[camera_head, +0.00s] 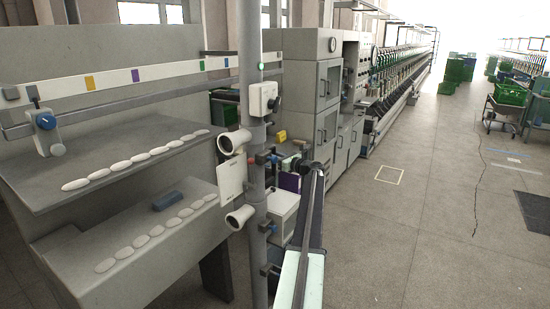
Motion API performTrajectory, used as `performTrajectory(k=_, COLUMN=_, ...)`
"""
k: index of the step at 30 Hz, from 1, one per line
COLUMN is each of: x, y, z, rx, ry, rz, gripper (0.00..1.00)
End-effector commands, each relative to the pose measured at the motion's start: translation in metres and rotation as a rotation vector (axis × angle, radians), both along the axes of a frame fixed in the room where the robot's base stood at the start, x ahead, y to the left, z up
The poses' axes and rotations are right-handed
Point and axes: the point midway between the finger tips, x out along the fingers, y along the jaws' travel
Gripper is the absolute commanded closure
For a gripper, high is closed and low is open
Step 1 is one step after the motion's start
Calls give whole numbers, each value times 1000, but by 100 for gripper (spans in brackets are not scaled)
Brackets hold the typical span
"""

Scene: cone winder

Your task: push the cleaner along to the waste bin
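A small grey carriage with a blue knob (46,121) sits on the long rail (150,100) at the left end of the near machine. It looks like the cleaner, but no label shows this. I cannot pick out a waste bin for certain. A long dark and pale-green part, which looks like my arm, rises from the bottom centre. I cannot make out my gripper's fingers at its far end. Nothing touches the carriage.
Several white oval pieces lie in rows on the upper shelf (110,150) and lower shelf (60,270). A dark blue-grey cylinder (167,201) lies on the lower one. A grey post stands at centre. Open floor (400,240) lies right; green crates (455,70) stand far back.

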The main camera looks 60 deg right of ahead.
Motion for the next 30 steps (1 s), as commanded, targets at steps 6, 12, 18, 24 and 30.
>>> performTrajectory(k=6, x=-4, y=-4, z=0, rx=1, ry=-1, rz=-3, gripper=59)
performTrajectory(k=12, x=-11, y=-9, z=0, rx=1, ry=-1, rz=-13, gripper=59)
performTrajectory(k=18, x=-21, y=-9, z=0, rx=1, ry=-1, rz=-18, gripper=59)
performTrajectory(k=24, x=-53, y=2, z=0, rx=1, ry=-2, rz=-17, gripper=59)
performTrajectory(k=30, x=-85, y=11, z=0, rx=1, ry=-2, rz=-15, gripper=59)
